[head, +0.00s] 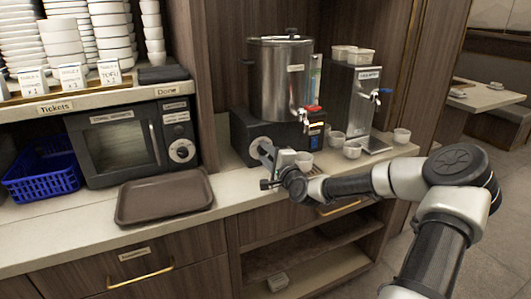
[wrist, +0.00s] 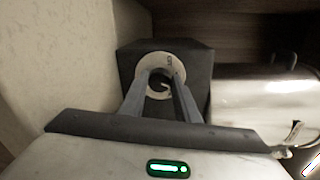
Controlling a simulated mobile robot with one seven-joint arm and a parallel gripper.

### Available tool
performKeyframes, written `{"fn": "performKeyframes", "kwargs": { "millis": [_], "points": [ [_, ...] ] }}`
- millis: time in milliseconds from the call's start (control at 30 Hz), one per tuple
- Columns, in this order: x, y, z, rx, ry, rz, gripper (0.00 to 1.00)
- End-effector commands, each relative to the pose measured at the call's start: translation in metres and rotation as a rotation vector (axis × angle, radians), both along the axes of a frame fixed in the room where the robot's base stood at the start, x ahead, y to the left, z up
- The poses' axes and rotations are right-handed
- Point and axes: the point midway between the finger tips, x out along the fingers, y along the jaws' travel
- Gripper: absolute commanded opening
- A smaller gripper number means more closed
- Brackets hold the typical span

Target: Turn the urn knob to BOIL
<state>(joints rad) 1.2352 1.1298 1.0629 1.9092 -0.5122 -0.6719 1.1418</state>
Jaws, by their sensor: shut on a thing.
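The steel urn (head: 280,85) stands on a black base (head: 240,133) on the counter. A pale round dial (head: 260,143) is on the base's front, partly covered by my gripper (head: 267,153). In the wrist view, the dial (wrist: 162,56) sits on the dark end of the base (wrist: 195,57), and the urn's shiny body (wrist: 260,100) lies to the right. My gripper's two fingers (wrist: 160,84) reach to the dial and are shut on the urn knob at its middle. The knob is mostly hidden between them. The dial's marks are too small to read.
A water dispenser (head: 350,100) with a blue-handled tap stands right of the urn, with several small cups (head: 352,150) near it. A brown tray (head: 165,197) lies on the counter at left, before a black microwave (head: 120,142) and a blue basket (head: 42,176).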

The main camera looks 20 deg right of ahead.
Motion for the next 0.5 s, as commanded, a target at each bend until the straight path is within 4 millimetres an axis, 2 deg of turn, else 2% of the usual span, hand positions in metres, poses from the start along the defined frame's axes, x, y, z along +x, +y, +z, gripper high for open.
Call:
{"fn": "performKeyframes", "kwargs": {
  "millis": [500],
  "points": [
    [-0.0003, -0.0027, -0.0003, 0.465, 0.015, -0.002, 0.06]
  ]
}}
